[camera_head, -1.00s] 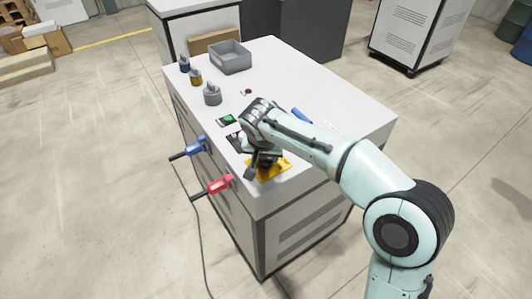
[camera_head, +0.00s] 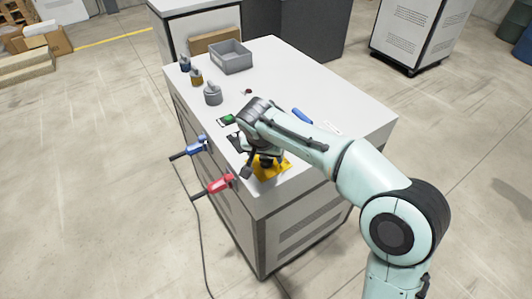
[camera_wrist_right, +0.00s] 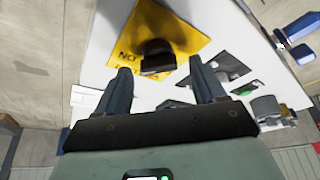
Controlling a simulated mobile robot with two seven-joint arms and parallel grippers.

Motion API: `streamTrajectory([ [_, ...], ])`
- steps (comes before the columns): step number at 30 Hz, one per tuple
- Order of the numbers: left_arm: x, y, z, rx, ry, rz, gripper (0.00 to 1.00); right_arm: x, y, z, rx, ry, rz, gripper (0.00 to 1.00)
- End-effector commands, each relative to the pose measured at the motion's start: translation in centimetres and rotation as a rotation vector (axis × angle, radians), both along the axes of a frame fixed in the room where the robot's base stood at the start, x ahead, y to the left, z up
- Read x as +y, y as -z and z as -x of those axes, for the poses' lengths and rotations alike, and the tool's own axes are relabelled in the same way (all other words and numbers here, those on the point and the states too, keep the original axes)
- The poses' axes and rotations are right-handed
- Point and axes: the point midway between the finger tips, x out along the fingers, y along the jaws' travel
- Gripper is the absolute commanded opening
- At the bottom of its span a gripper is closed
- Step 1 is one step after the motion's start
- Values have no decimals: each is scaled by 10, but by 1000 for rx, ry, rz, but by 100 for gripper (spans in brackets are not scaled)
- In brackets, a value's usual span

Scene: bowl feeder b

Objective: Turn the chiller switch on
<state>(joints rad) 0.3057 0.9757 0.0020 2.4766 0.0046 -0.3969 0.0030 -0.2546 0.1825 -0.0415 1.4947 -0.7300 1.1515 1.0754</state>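A yellow plate (camera_head: 283,169) with a black knob lies on the near left corner of the white-topped cabinet. I take the knob to be the chiller switch. In the right wrist view, the yellow plate (camera_wrist_right: 185,38) carries partly hidden lettering starting "NO", and the black knob (camera_wrist_right: 158,56) stands up from it. My right gripper (camera_head: 257,166) is low over the plate. In the wrist view its two fingers (camera_wrist_right: 162,86) are spread apart with nothing between them. The knob sits just beyond the fingertips. My left gripper is not in view.
A green button (camera_head: 228,119) lies further back on the cabinet top (camera_head: 335,95). A blue handle (camera_head: 195,148) and a red handle (camera_head: 219,186) stick out from the cabinet's left side. A grey bin (camera_head: 231,57) and several knobbed weights stand at the back.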

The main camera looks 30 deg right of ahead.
Motion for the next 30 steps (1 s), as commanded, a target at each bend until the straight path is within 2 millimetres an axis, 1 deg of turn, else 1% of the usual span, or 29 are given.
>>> streamTrajectory([
  [4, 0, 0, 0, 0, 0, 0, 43, 1, -1, 0, 0, -1, 0, 70],
  [7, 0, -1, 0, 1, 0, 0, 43, 3, -10, 3, -2, -2, 0, 70],
  [11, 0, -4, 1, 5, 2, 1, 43, 9, -31, 9, -4, -2, -1, 70],
  [15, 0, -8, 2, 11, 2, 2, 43, 17, -62, 18, -4, -3, -2, 70],
  [21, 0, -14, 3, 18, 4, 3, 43, 28, -100, 30, -4, -2, -1, 70],
  [25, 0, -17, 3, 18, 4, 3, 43, 32, -116, 35, -2, -1, -1, 70],
  [30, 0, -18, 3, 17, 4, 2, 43, 34, -124, 38, -1, 0, 0, 70],
])
